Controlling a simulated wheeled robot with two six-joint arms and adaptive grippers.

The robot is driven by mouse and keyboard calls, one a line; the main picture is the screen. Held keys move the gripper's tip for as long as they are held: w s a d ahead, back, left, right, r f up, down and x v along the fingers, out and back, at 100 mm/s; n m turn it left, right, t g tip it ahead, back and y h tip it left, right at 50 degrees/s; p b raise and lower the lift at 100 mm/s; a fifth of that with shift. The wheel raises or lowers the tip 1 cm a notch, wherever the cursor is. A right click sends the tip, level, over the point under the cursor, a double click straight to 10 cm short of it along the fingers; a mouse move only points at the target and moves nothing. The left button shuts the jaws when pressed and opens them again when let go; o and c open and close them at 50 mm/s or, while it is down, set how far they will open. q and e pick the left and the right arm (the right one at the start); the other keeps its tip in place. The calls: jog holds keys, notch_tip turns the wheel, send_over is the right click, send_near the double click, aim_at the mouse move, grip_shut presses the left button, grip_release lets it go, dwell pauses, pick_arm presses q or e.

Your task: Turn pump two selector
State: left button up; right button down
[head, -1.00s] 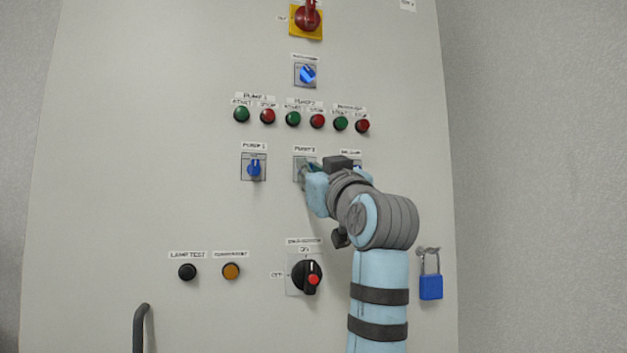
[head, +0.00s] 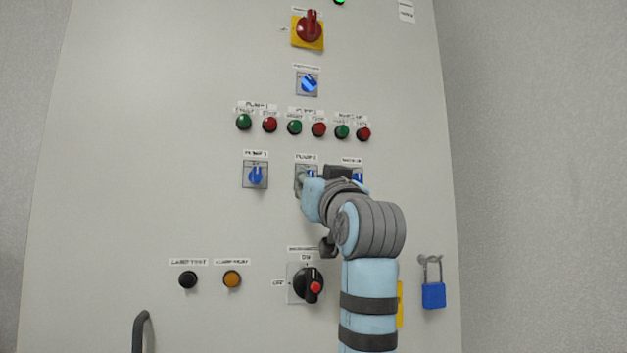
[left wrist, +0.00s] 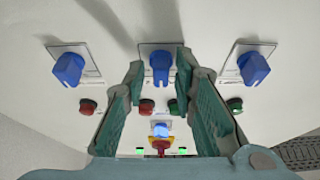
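The pump two selector (head: 312,175) is a blue knob on a square plate in the middle of the selector row, partly hidden by my gripper in the head view. In the left wrist view, which looks upside down, its knob (left wrist: 160,66) stands about upright between my two fingers. My left gripper (left wrist: 160,68) is open, one fingertip on each side of the knob, and I see gaps between fingers and knob. It also shows in the head view (head: 303,185), at the selector plate. My right gripper is not in view.
The pump one selector (head: 256,176) is to the left and another blue selector (head: 358,177) to the right. Green and red buttons (head: 295,127) line the row above. A black rotary switch (head: 308,285) is below; a blue padlock (head: 433,294) hangs at right.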

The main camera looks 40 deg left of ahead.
pick_arm(q)
jog(key=shift+a, duration=0.15)
jog(key=v, duration=1.2)
jog(key=shift+w+a, duration=0.1)
jog(key=shift+f, duration=0.1)
